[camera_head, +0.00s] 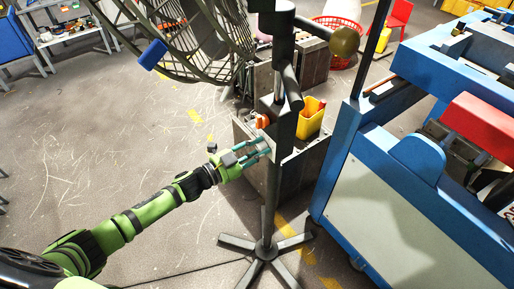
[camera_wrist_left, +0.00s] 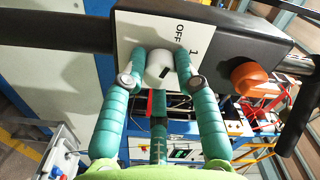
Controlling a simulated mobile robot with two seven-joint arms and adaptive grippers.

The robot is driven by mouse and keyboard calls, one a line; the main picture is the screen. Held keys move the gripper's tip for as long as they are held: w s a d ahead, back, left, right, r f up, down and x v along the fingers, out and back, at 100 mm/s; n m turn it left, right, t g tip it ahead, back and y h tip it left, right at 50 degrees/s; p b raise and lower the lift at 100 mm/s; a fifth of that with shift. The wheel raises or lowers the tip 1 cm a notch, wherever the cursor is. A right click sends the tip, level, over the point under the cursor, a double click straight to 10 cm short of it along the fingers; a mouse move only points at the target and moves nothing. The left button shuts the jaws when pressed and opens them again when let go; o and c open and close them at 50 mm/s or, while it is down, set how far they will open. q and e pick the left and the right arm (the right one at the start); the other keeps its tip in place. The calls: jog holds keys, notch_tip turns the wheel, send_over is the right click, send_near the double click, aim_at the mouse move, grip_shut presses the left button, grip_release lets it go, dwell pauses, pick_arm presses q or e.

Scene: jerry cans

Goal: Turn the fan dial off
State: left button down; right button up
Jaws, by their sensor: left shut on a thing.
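The fan (camera_head: 192,42) stands on a dark pole with a splayed foot. Its control box (camera_wrist_left: 215,45) shows in the left wrist view, with a white plate marked OFF and 1. The white dial (camera_wrist_left: 158,66) on that plate has a short slanted black mark; which label it points to is hard to tell. My left gripper (camera_head: 264,151) reaches the pole from the left; in the left wrist view its teal fingers (camera_wrist_left: 160,68) are on both sides of the dial and shut on it. In the head view the dial is hidden. My right gripper is not in view.
An orange knob (camera_wrist_left: 249,77) sticks out of the box beside the dial. Behind the pole is a grey cabinet (camera_head: 300,175) with a yellow container (camera_head: 310,118). A blue machine (camera_head: 400,190) stands close on the right. The floor on the left is clear.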

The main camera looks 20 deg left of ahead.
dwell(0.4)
pick_arm(q)
jog(key=c, duration=0.9)
grip_release()
jog(key=shift+c, duration=0.2)
jog(key=shift+s, duration=0.1)
jog(key=shift+s+a, duration=0.25)
jog(key=v, duration=1.1)
jog(key=shift+s, duration=0.1)
